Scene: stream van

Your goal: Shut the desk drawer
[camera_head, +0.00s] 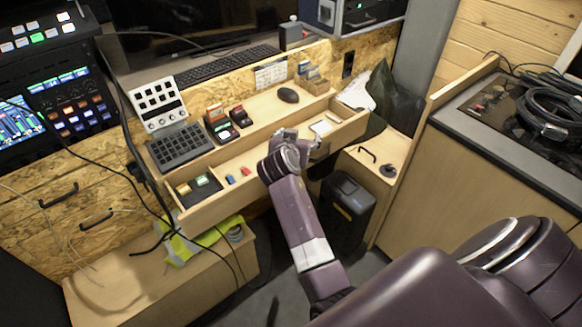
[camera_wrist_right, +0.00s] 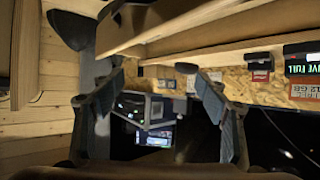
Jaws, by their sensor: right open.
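The desk drawer (camera_head: 228,200) is a long, shallow, pale wooden drawer, pulled out from under the desktop. Its left part holds a dark tray and small coloured items. My right gripper (camera_head: 298,140) is at the drawer's front edge, right of its middle, and the wrist hides part of the front. In the right wrist view, my right gripper (camera_wrist_right: 165,115) has its two fingers spread wide with nothing between them. Pale wooden boards (camera_wrist_right: 170,30) cross the top of that view close to the fingers; contact cannot be told. My left gripper is out of view.
A keypad (camera_head: 180,147), a mouse (camera_head: 288,95) and a keyboard (camera_head: 228,63) lie on the desk behind the drawer. A dark bin (camera_head: 348,200) stands below its right end. Cables hang near its left end. A wooden cabinet (camera_head: 480,180) stands to the right.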

